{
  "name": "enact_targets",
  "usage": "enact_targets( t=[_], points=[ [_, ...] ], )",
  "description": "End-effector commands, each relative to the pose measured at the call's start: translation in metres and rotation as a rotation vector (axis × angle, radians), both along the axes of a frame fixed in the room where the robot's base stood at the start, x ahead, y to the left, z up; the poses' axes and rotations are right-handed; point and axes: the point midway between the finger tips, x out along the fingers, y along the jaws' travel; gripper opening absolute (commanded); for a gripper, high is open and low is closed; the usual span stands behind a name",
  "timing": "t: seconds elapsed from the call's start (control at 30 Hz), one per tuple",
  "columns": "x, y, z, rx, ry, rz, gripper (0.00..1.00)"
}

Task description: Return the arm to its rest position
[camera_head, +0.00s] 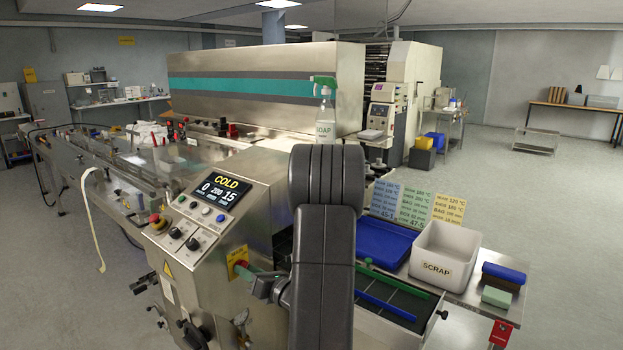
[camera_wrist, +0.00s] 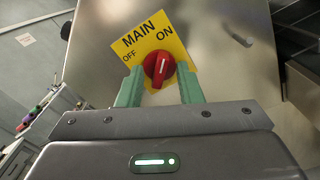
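My gripper (camera_wrist: 160,86) is open in the wrist view, with its two green fingers spread apart. A red rotary knob (camera_wrist: 159,68) shows between and just beyond the fingertips, with a gap on both sides. The knob sits on a yellow plate (camera_wrist: 148,42) marked MAIN, OFF and ON; its white mark points up, roughly toward ON. In the head view my gripper (camera_head: 266,286) is low at the machine's front, beside the red knob and yellow plate (camera_head: 239,264). My arm (camera_head: 322,250) hides part of the machine behind it.
The control panel display (camera_head: 220,190) is lit and reads COLD. A soap spray bottle (camera_head: 325,118) stands behind my arm. To the right are a blue tray (camera_head: 385,243), a white SCRAP bin (camera_head: 440,262) and a dark rack (camera_head: 395,297).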

Motion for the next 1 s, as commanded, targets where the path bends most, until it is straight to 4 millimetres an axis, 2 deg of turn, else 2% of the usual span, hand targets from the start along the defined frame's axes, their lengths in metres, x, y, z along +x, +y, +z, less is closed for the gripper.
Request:
enact_targets(
  t=[0.07,1.0],
  points=[
    [-0.0001,0.0001,-0.0042,-0.050,-0.065,0.001,0.33],
    [-0.0005,0.0001,-0.0012,-0.617,-0.792,-0.001,0.33]
  ],
)
